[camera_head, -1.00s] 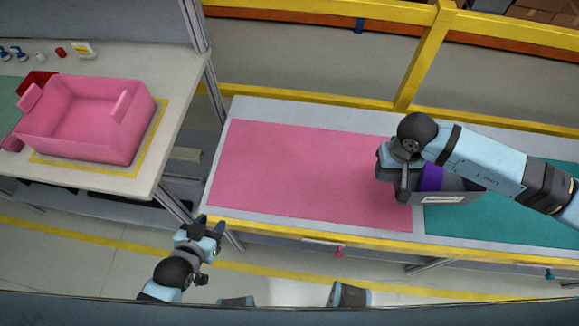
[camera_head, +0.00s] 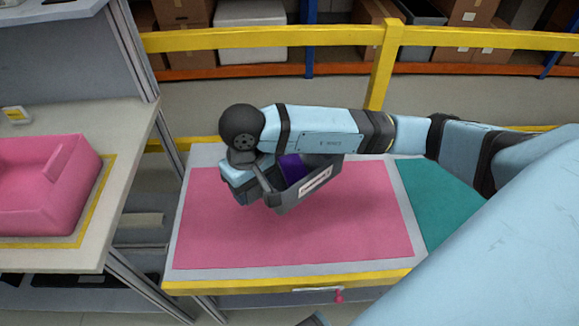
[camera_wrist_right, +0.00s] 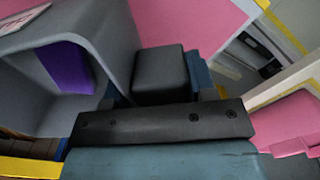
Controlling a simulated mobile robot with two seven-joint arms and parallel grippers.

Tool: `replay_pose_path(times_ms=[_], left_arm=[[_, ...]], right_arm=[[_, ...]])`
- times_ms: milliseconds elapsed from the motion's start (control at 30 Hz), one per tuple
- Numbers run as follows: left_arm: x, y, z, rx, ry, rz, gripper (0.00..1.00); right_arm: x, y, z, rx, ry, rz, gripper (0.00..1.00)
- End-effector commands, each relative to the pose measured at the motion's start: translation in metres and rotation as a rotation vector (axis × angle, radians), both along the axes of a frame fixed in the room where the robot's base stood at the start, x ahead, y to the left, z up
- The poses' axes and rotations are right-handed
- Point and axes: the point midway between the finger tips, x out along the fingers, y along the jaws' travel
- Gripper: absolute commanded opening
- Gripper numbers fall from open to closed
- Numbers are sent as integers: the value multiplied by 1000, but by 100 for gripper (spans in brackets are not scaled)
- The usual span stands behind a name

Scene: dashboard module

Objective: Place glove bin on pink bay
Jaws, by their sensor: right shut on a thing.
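The glove bin (camera_head: 289,200) is a grey open bin with a white label and purple contents (camera_head: 291,168). My right gripper (camera_head: 258,182) is shut on its left end wall and holds it over the pink bay (camera_head: 345,235). The bin looks turned and tilted in the head view and seems to hang above the mat; the exact gap is hard to tell. In the right wrist view the bin (camera_wrist_right: 105,22) is beside the dark finger (camera_wrist_right: 160,75), with pink surface beyond. My left gripper cannot be made out now.
A teal bay (camera_head: 445,205) lies to the right, partly behind my right arm. A pink tote (camera_head: 65,190) sits on the bench at the left. A yellow rail (camera_head: 290,38) runs behind the table. The front and right of the pink bay are clear.

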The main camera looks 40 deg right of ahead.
Motion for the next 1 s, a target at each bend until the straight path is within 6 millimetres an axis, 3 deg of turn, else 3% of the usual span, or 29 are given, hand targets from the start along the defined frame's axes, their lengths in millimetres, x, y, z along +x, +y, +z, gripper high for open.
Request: replay_pose_path(times_ms=[33,200,467,567,1000], left_arm=[[2,-1,-24,-2,-3,0,70],[4,-2,-50,-8,-5,1,70],[5,-4,-61,-15,-11,0,70],[5,-4,-60,-17,-14,0,70],[5,-5,-67,-13,-17,-2,70]], right_arm=[[-1,6,-13,1,-6,19,12],[-8,17,-8,-9,-13,72,12],[-16,23,-1,-25,-20,115,12],[-17,24,-10,-26,-18,119,12],[-18,23,-122,-27,-14,116,12]])
